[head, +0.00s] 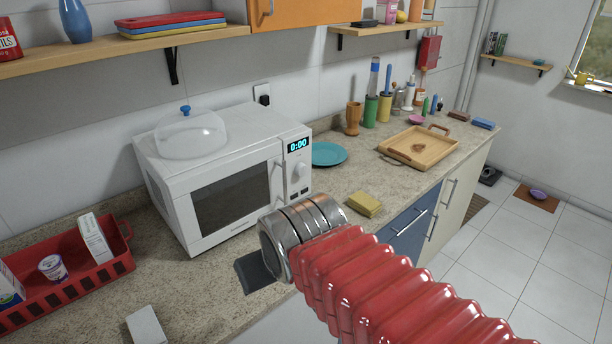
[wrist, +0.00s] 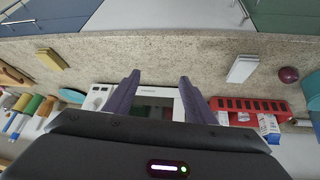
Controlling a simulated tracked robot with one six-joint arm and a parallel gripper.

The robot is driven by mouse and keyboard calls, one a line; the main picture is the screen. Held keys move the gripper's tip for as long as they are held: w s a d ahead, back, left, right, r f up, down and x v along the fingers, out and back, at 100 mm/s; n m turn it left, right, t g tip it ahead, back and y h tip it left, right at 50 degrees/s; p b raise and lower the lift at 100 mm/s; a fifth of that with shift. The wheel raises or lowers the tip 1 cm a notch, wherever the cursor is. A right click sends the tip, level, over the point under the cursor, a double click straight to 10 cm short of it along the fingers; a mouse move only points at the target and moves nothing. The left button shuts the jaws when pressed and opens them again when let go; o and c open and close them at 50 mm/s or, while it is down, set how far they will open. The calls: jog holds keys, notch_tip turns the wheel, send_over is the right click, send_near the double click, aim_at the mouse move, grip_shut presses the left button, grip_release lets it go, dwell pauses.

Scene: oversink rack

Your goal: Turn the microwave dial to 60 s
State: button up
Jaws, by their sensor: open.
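The white microwave (head: 178,205) stands on the counter with its door closed. Its display (head: 298,145) reads 0:00. The pale dial (head: 299,172) sits below the display, on the right of the front. My gripper (wrist: 159,78) is open and empty, with two dark purple fingers apart. In the head view only a dark part of it shows beyond my metal wrist, in front of and below the microwave, apart from the dial. In the wrist view the microwave (wrist: 150,91) shows upside down between and beyond the fingers.
A clear dome (head: 190,135) with a blue knob sits on the microwave. A red basket (head: 75,292) stands left of it, a teal plate (head: 328,153) right. A yellow sponge (head: 365,204) and a white box (head: 145,325) lie near the counter's front edge. A wooden tray (head: 447,152) lies farther right.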

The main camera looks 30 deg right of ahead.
jog(key=w+d+m+t+h, duration=0.2)
jog(key=w+d+t+h, duration=0.1)
jog(key=w+d, duration=0.9)
jog(key=n+t+y, duration=0.1)
jog(key=t, duration=0.4)
send_near(303, 172)
jog(key=s+r, duration=0.1)
jog(key=s, duration=0.1)
jog(key=s+d+f+t+y, duration=0.3)
jog(key=s+y, duration=0.1)
jog(key=shift+f, duration=0.35)
jog(key=w, duration=1.3)
jog(key=shift+w+a, duration=0.25)
jog(key=shift+a, duration=0.15)
jog(key=c, duration=1)
